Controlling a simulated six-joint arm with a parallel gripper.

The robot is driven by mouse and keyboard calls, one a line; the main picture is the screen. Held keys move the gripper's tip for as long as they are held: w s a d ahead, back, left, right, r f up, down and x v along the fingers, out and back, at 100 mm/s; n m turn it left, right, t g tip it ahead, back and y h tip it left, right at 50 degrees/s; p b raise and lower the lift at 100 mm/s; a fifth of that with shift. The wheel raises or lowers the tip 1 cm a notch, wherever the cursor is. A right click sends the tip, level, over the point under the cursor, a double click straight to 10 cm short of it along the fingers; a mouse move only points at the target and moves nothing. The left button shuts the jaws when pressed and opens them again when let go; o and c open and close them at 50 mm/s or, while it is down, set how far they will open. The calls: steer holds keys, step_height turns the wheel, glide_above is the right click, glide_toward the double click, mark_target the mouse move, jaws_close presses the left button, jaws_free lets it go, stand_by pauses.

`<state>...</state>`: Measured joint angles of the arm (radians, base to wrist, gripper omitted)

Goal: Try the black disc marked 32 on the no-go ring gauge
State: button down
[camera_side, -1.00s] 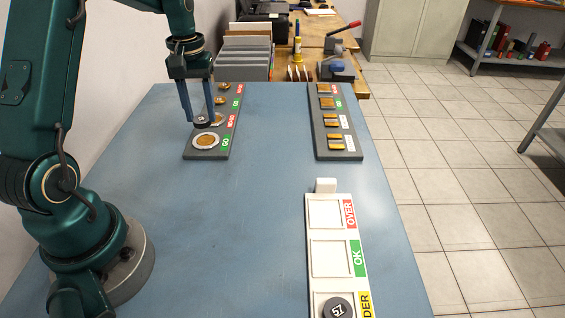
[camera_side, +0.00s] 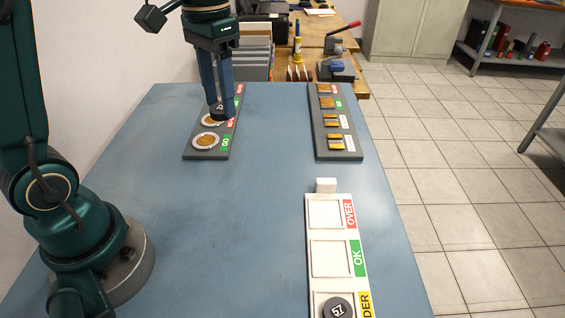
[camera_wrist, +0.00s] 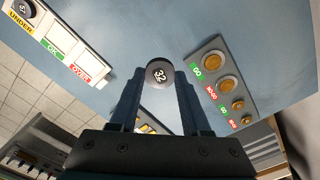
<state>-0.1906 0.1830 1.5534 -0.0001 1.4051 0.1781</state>
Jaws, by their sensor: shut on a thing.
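My gripper (camera_wrist: 158,85) is shut on the black disc marked 32 (camera_wrist: 159,73), with a finger on each side of it. In the side view my gripper (camera_side: 218,112) is over the left gauge board, and the disc is mostly hidden by the fingers. The no-go ring gauge (camera_side: 210,121), with a red label, lies just in front of the fingertips, partly covered. It also shows in the wrist view (camera_wrist: 221,88), where the disc is apart from it. The go ring (camera_side: 206,141) with a green label is nearer the camera. The disc's exact height is unclear.
The left board (camera_side: 194,153) has smaller rings farther back. A second gauge board (camera_side: 335,156) stands to the right. A white sorting tray (camera_side: 310,236) is marked OVER, OK and UNDER, with a disc marked 57 (camera_side: 338,307) in UNDER. The blue table middle is clear.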

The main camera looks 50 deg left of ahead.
steer(key=w+a+f+n, duration=0.1)
steer(key=w+a+f, duration=0.2)
steer(key=a, duration=0.3)
steer(key=w+a+f+n, duration=0.1)
steer(key=w+a+f, duration=0.2)
steer(key=a, duration=0.4)
steer(key=w+a+f, duration=0.3)
steer(key=a+f, duration=0.2)
steer(key=a, duration=0.1)
steer(key=shift+a+n, duration=0.25)
steer(key=shift+n, duration=0.15)
steer(key=shift+s+a+f, duration=0.1)
steer(key=shift+a+f, duration=0.1)
steer(key=shift+a, duration=0.1)
